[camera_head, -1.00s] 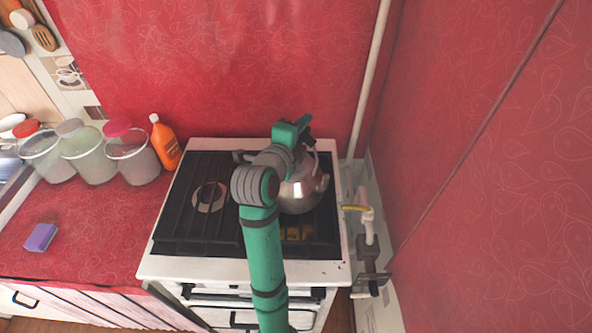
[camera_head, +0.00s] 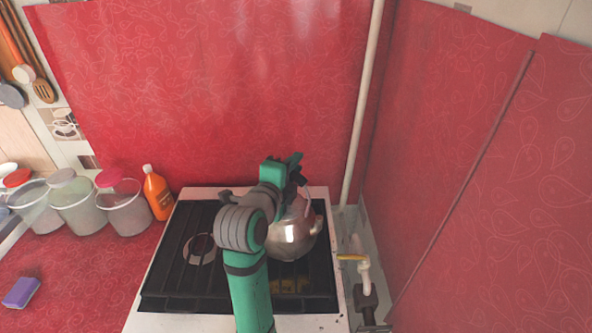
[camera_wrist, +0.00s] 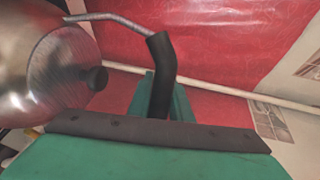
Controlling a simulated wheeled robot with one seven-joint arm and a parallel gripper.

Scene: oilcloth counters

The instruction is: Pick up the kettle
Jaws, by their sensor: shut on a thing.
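The kettle (camera_head: 291,238) is shiny metal, at the right side of the stove top, partly hidden behind my arm. It appears upright over the right burners; I cannot tell if its base touches the grate. My gripper (camera_head: 297,176) is above it, at the handle. In the wrist view the kettle's body (camera_wrist: 45,65) fills the left side. Its dark handle grip (camera_wrist: 161,70), on a metal rod, runs down between the fingers of my gripper (camera_wrist: 162,105). The gripper is shut on this handle.
The stove (camera_head: 165,322) has a black grate (camera_head: 178,285). Lidded jars (camera_head: 122,212), an orange bottle (camera_head: 157,193) and a purple sponge (camera_head: 22,292) stand on the left counter. A white pipe (camera_head: 362,110) and a yellow-handled valve (camera_head: 352,257) are close on the right. Red walls enclose the back and right.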

